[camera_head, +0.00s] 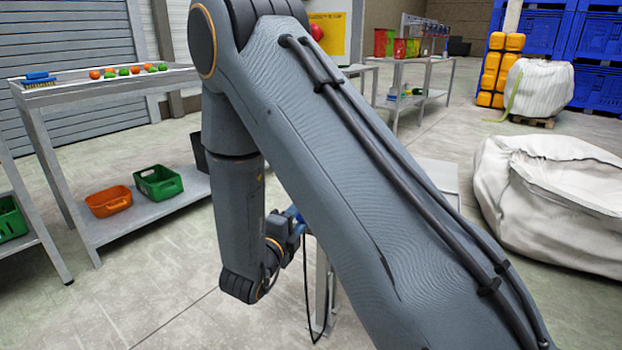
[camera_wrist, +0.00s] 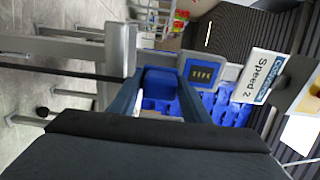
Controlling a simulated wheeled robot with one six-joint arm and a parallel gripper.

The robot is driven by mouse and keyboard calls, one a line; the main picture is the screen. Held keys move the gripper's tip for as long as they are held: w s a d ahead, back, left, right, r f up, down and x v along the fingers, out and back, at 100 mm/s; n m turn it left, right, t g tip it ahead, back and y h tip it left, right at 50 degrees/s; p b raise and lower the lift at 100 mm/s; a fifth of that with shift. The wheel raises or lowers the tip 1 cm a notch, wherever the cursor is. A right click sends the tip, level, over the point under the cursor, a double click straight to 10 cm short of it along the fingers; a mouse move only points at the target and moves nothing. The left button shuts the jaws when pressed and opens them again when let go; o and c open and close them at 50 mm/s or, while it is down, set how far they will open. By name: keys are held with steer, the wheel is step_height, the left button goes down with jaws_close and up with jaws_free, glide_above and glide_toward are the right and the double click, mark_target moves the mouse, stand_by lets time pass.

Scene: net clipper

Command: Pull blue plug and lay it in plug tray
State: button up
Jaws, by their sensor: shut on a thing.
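In the wrist view my gripper (camera_wrist: 160,84) is shut on the blue plug (camera_wrist: 160,79), which sits between the two dark blue-grey fingers. A blue-framed socket panel (camera_wrist: 203,72) on a grey bracket is just to its right in that view. I cannot tell whether the plug touches a socket. In the head view the gripper end (camera_head: 296,224) is mostly hidden by my arm, with a little blue showing there. A black cable (camera_head: 306,285) hangs below it beside a grey post. I cannot make out the plug tray for certain.
A white sign (camera_wrist: 262,80) reading "Speed 2" is right of the socket panel. A grey post (camera_wrist: 121,55) stands close on the left. In the head view a metal bench (camera_head: 110,90) is left and a large white sack (camera_head: 550,195) right; open floor lies between.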

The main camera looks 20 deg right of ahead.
steer(key=shift+f+b, duration=0.35)
steer(key=shift+f, duration=0.35)
steer(key=shift+d, duration=0.1)
